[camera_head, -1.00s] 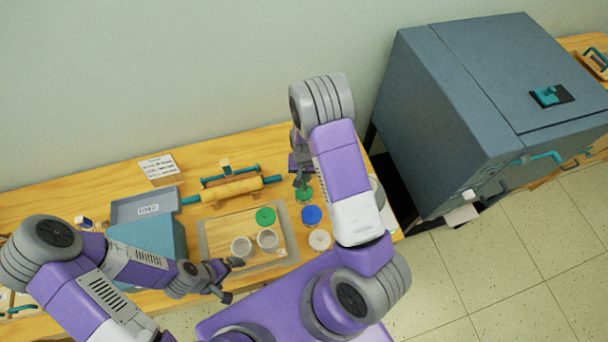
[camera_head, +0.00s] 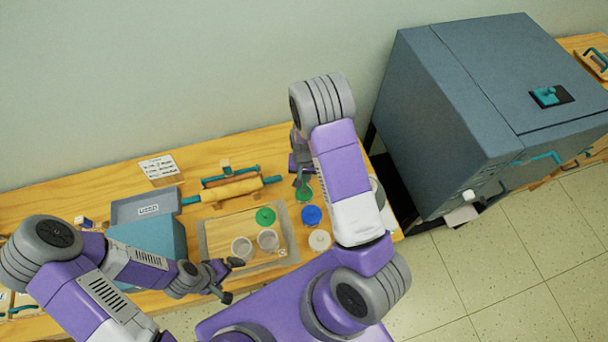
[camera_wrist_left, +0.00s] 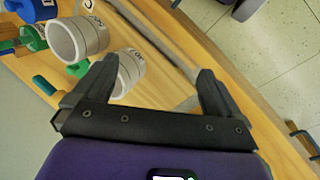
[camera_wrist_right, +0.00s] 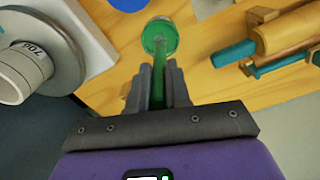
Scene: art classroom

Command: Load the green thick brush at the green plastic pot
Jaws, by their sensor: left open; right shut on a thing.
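My right gripper (camera_head: 302,178) is shut on the green brush (camera_wrist_right: 159,85), which points away from the jaws. The brush's far end overlaps the round green pot (camera_wrist_right: 160,36) in the right wrist view; I cannot tell how deep it reaches. In the head view this green pot (camera_head: 304,194) sits right below my right gripper, beside a blue pot (camera_head: 311,215). Another round green item (camera_head: 265,217) lies on the tray to the left. My left gripper (camera_head: 231,279) is open and empty by the tray's front left corner.
Two pale cups (camera_head: 242,249) stand on the tray (camera_head: 205,245), with a white round pot (camera_head: 319,240) to their right. A rolling pin (camera_head: 231,190) lies behind the tray. A blue-grey box (camera_head: 150,236) stands at left. A large grey cabinet (camera_head: 465,110) stands right of the table.

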